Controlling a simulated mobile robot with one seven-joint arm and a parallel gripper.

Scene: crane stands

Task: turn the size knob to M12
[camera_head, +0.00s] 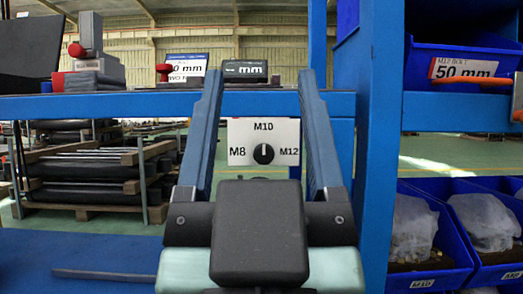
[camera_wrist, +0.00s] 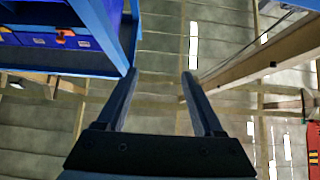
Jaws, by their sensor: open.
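My gripper (camera_head: 260,75) is open and empty. In the head view its two long fingers frame the plate left and right, and they do not touch the knob. Another dark round part below the knob is mostly hidden by my gripper. The wrist view shows the open fingers (camera_wrist: 159,72) with nothing between them; the knob is not seen there.
A blue shelf (camera_head: 130,105) crosses behind my fingers, carrying a small "mm" display (camera_head: 245,70) and a sign (camera_head: 187,66). A blue post (camera_head: 376,150) stands close on the right. Blue bins (camera_head: 430,235) with bagged parts lie beyond it. Racks stand at left.

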